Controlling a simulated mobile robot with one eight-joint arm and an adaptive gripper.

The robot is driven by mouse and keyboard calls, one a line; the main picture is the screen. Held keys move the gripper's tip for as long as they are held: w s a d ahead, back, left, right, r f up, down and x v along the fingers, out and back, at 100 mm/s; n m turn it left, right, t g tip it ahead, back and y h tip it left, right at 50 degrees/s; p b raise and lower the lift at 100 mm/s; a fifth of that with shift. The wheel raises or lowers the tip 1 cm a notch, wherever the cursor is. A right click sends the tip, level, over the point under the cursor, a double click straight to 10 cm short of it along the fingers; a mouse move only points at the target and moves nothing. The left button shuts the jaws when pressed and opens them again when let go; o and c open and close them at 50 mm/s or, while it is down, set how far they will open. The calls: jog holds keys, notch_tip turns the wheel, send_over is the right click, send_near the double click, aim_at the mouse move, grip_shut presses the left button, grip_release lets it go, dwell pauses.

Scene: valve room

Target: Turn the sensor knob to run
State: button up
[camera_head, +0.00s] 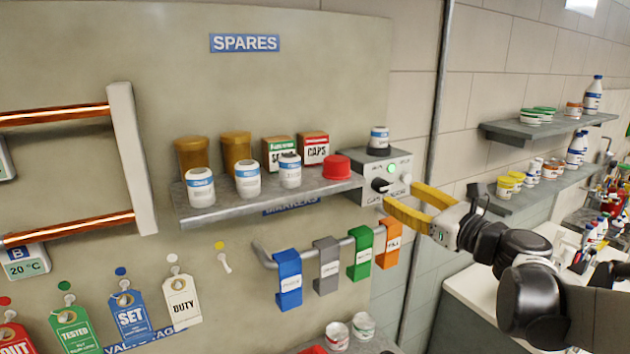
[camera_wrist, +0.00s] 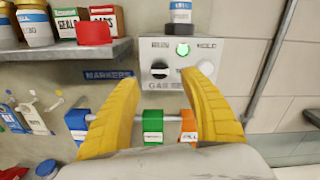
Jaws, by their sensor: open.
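The grey sensor box (camera_head: 369,167) stands at the right end of the upper shelf. Its black knob (camera_head: 381,185) is on the front face and also shows in the wrist view (camera_wrist: 160,70), lower left of a lit green lamp (camera_wrist: 183,49). The wrist view shows a label like RUN at upper left and HOLD at upper right; lettering below is partly hidden. I cannot tell where the knob points. My gripper (camera_head: 401,195) is open and empty, its yellow fingers just in front of the box. In the wrist view the knob lies between the fingertips (camera_wrist: 160,77), apparently untouched.
A red cap (camera_head: 337,167), jars and small boxes stand on the shelf (camera_head: 215,209) left of the box. A small bottle (camera_head: 378,141) stands on the box. Coloured tags, including an orange one (camera_head: 389,245), hang on a rail below. A vertical pipe (camera_head: 438,95) runs at right.

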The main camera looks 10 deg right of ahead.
aim_at(385, 188)
jog(key=x, duration=0.6)
jog(key=shift+w, duration=0.25)
grip_shut()
